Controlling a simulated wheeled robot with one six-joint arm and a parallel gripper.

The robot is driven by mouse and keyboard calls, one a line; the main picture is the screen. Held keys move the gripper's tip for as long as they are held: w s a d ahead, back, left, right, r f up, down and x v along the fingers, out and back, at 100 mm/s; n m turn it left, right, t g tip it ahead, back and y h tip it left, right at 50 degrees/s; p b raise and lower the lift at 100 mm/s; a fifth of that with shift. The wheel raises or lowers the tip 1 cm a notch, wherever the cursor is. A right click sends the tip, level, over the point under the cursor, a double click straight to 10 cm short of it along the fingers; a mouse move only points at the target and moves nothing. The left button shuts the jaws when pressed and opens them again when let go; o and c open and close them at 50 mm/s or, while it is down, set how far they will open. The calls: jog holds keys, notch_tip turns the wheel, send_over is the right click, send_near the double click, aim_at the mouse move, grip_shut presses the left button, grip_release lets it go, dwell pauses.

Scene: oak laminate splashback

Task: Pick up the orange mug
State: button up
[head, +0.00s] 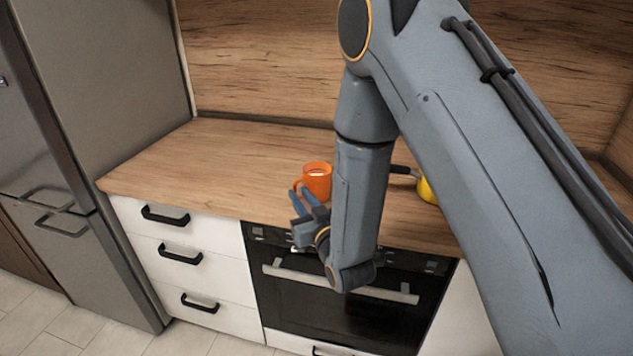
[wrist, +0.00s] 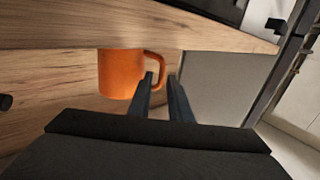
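The orange mug (head: 317,181) stands on the wooden counter close to its front edge, above the oven, with its handle toward the left and front. My gripper (head: 303,197) is right at the handle side of the mug, its fingers pointing at it. In the wrist view the mug (wrist: 118,76) is left of the fingers. My gripper (wrist: 162,76) shows two dark fingers with a gap between them. The outer curve of the handle appears between the fingertips, the left tip overlapping the handle's opening. I cannot tell whether they touch.
A yellow item (head: 427,191) and a dark handle (head: 404,171) show on the counter to the right, partly hidden by my arm. The counter (head: 215,165) left of the mug is clear. The oven (head: 335,300) and white drawers (head: 185,255) are below; a fridge (head: 105,110) stands at left.

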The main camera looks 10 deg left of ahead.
jog(key=shift+p+x, duration=0.4)
jog(key=shift+x, duration=0.8)
jog(key=shift+f+p+x, duration=0.2)
jog(key=shift+p+x, duration=1)
jog(key=shift+x, duration=1.5)
jog(key=shift+s+a, duration=0.1)
jog(key=shift+a, duration=0.05)
jog(key=shift+c, duration=0.5)
grip_shut()
jog(key=shift+r, duration=0.1)
